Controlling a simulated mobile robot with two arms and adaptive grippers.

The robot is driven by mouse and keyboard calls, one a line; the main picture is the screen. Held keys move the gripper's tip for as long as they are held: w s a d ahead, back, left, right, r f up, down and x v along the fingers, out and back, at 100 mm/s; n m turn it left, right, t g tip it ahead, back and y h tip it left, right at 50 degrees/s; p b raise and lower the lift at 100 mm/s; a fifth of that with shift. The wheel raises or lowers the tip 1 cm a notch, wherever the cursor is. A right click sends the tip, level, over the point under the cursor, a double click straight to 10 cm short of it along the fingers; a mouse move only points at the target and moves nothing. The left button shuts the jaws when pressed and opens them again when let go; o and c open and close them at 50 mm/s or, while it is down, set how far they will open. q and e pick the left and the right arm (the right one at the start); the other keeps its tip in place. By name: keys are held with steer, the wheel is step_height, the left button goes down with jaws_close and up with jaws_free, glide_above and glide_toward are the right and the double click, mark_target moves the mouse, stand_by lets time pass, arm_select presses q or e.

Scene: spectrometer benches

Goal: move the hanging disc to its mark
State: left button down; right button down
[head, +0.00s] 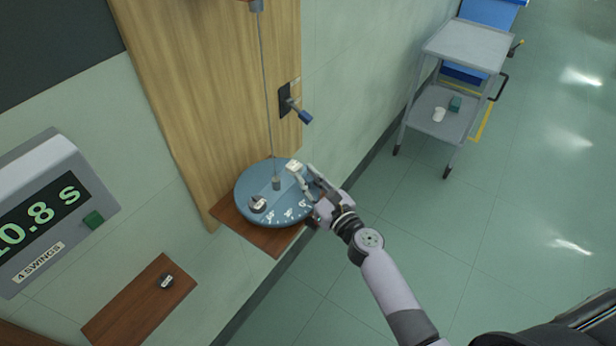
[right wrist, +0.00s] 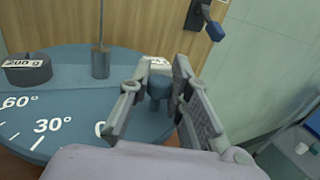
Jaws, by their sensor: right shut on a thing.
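The blue-grey disc (head: 243,188) hangs level on a thin wire (head: 266,90) in front of a wooden board. Its front rim carries white angle marks; 60°, 30° and part of a 0 show on the disc in the right wrist view (right wrist: 75,105). My right gripper (head: 308,181) is at the disc's right edge. In the right wrist view its fingers (right wrist: 158,95) are shut on a small blue peg (right wrist: 159,84) standing on the disc near the 0. The target mark cannot be told apart. My left gripper is out of view.
A dark weight labelled 200 g (right wrist: 28,70) sits on the disc's left; a second labelled weight (head: 294,165) is behind the peg. A timer (head: 45,215), small shelf (head: 125,310) and cart (head: 465,45) stand apart.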

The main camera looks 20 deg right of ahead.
steer(key=c, duration=1.5)
jaws_free()
steer(key=shift+o, duration=0.2)
steer(key=v, duration=1.2)
